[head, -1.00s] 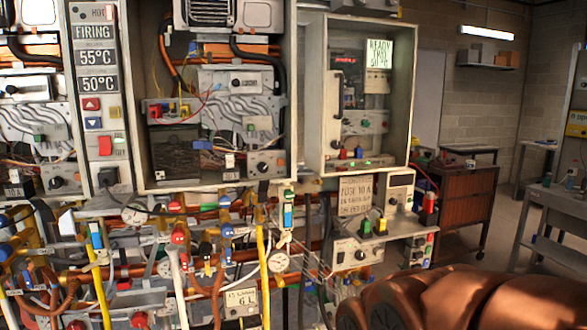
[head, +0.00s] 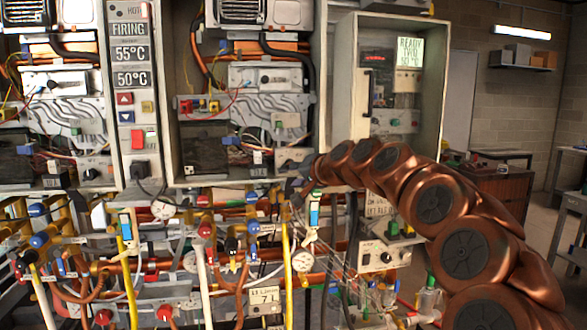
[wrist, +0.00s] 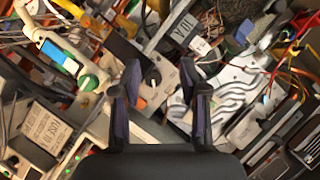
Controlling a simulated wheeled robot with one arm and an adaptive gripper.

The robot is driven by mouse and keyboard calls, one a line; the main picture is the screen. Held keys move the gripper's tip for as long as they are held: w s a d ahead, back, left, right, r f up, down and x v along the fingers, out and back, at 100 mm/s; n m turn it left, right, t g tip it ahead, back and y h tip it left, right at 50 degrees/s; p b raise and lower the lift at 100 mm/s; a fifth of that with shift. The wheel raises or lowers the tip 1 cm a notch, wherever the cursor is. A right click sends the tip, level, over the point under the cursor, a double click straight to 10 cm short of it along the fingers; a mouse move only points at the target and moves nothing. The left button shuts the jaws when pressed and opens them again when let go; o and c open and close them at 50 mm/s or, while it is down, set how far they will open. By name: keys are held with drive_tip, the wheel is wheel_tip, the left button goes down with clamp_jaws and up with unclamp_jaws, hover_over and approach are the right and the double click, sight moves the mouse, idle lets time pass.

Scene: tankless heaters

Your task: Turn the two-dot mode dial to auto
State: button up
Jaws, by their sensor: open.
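A black dial knob (wrist: 152,76) on a small grey panel (wrist: 160,100) shows between my fingertips in the wrist view. In the head view, this looks like the knob (head: 289,165) on the panel at the lower right of the middle open cabinet. Dots or an auto mark are too small to read. My gripper (wrist: 160,72) is open and empty, its two dark fingers either side of the dial in the picture. I cannot tell whether they touch it. In the head view my gripper (head: 298,186) is small and dark, just below that panel.
Other similar knobs show, one in the left cabinet (head: 91,174) and one on the lower box (head: 388,258). Pipes, valves (head: 205,232) and yellow hoses crowd the space below. A pale cabinet (head: 437,90) with a display stands right of my gripper. Free floor lies at the far right.

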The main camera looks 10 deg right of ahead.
drive_tip(key=w+d+r+m+t+h, duration=0.1)
drive_tip(key=w+d+r+m+t, duration=0.1)
drive_tip(key=w+d, duration=0.25)
drive_tip(key=shift+f+p+x, duration=0.15)
drive_tip(key=shift+p+x, duration=0.35)
drive_tip(key=shift+x, duration=1.3)
drive_tip(key=shift+f+p+x, duration=0.15)
drive_tip(key=shift+p+x, duration=0.35)
drive_tip(key=shift+x, duration=1.3)
drive_tip(key=shift+s, duration=0.1)
drive_tip(key=shift+c, duration=0.4)
clamp_jaws()
